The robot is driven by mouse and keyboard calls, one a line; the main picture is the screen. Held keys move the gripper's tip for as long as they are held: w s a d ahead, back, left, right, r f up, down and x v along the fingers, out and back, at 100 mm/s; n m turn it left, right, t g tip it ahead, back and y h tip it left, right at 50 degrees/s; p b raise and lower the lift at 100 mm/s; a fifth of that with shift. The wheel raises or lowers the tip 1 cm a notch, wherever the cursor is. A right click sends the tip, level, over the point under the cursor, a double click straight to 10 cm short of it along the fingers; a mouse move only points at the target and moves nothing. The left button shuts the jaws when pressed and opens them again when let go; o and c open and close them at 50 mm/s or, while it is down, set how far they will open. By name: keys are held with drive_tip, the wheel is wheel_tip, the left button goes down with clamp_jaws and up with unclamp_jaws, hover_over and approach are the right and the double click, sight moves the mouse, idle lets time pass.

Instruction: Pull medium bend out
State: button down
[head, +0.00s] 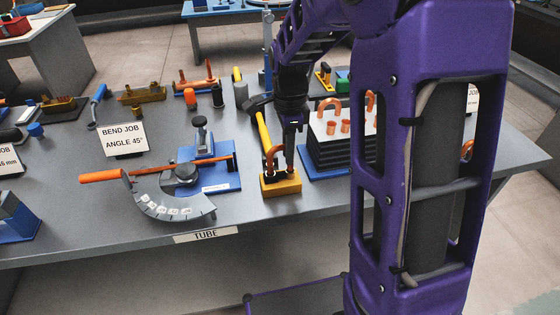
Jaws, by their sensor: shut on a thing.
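My gripper (289,162) points straight down at the front middle of the table, over a small yellow block (281,185). It is shut on a copper U-shaped bend (272,153), which I take for the medium bend. The bend stands upright at the yellow block, its lower ends at or in the block's top. The fingers hide part of the bend, and I cannot tell how deep its ends sit. Other copper bends (330,103) stand on a stacked black rack to the right, partly behind my arm.
A blue-based tube bender (222,178) with a grey curved scale and orange handle lies left of the block. A yellow-handled hammer (263,130) lies close behind. A "BEND JOB" sign (124,140) stands further left. My purple arm covers the right side. Bare table (325,195) shows right of the block.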

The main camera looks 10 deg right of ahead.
drive_tip(key=shift+r+p, duration=2.2)
drive_tip(key=shift+r, duration=1.2)
